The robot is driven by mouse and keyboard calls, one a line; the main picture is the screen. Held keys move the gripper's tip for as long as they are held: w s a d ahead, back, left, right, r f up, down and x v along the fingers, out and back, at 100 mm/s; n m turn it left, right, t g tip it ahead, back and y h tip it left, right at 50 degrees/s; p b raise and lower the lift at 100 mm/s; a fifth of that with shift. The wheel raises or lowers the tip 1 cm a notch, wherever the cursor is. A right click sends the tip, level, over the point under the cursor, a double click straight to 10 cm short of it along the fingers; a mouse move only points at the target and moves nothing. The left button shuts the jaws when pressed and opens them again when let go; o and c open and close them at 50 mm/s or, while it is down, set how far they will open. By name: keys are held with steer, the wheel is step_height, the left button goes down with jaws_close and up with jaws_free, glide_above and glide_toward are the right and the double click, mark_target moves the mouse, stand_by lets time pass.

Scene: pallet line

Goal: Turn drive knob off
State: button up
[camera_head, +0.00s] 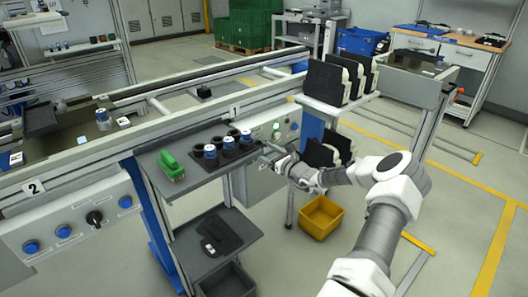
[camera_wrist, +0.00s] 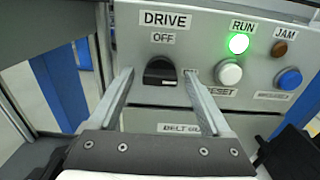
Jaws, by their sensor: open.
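The drive knob (camera_wrist: 160,72) is a black rotary knob on a light grey panel in the wrist view, under the labels DRIVE and OFF. Its handle bar looks roughly level; which label it points at is not clear. A small label to its right is partly covered by a finger. My gripper (camera_wrist: 160,78) is open, one finger on each side of the knob in the picture, with visible gaps; contact is not seen. In the head view my gripper (camera_head: 268,155) is at the control panel (camera_head: 258,178), and the knob cannot be made out there.
A lit green RUN lamp (camera_wrist: 239,43), white RESET button (camera_wrist: 228,72), brown JAM lamp (camera_wrist: 279,48) and blue button (camera_wrist: 289,79) sit right of the knob. A shelf (camera_head: 183,188) with dark cups and a green brush (camera_head: 171,165) is left of my gripper. A yellow bin (camera_head: 320,217) stands below.

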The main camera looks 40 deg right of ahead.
jaws_close()
stand_by(0.4)
steer(key=shift+f+n+b, duration=0.1)
steer(key=shift+n+b, duration=2.5)
steer(key=shift+n, duration=6.4)
steer(key=shift+s, duration=0.1)
jaws_free()
